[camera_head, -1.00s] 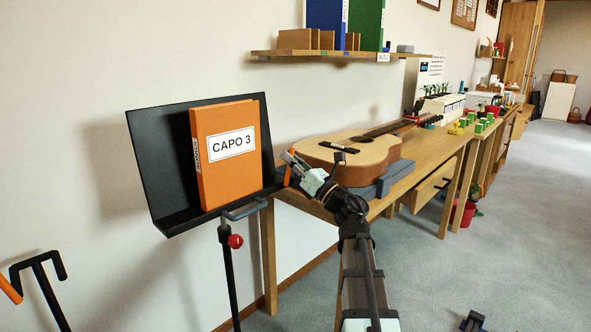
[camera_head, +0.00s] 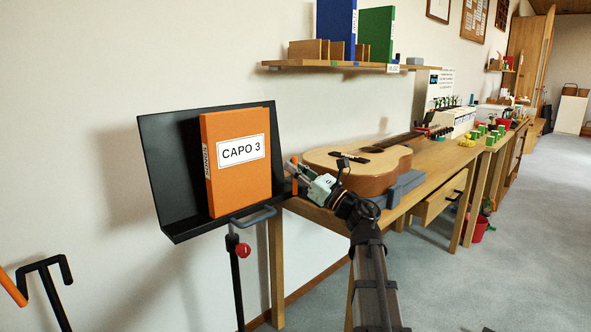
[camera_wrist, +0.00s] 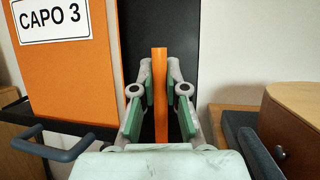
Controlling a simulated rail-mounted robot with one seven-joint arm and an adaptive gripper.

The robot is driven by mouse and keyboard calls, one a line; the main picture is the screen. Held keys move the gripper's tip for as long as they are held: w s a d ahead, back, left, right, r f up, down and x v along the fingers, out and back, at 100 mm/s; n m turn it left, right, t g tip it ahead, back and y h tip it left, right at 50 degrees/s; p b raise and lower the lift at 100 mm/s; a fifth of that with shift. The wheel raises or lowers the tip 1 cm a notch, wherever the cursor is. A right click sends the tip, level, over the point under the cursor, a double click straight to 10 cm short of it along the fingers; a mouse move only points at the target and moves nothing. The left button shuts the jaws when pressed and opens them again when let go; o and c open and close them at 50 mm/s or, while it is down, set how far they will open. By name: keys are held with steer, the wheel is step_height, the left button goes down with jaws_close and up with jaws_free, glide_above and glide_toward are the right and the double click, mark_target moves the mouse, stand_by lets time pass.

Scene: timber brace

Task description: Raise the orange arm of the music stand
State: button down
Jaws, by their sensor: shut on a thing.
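The black music stand (camera_head: 175,160) is at the left in the head view, its tray tilted back, with an orange book labelled CAPO 3 (camera_head: 238,185) resting on it. The stand's orange arm (camera_wrist: 160,125) shows in the wrist view as a narrow upright bar in front of the black desk. My gripper (camera_wrist: 160,92) has a green-padded finger on each side of the arm and is shut on it. In the head view my gripper (camera_head: 295,172) is at the right edge of the stand; the arm is small and partly hidden there.
A grey handle (camera_head: 253,217) and a red knob (camera_head: 243,250) are below the tray. A guitar (camera_head: 362,163) lies on the wooden desk (camera_head: 312,212) close to the right. A black stand with an orange part (camera_head: 45,265) is at lower left. Grey floor is free at right.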

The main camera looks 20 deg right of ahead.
steer(key=c, duration=1.2)
jaws_free()
steer(key=v, duration=1.1)
steer(key=shift+s+d+f, duration=0.1)
steer(key=shift+s+d, duration=0.1)
steer(key=shift+s, duration=0.15)
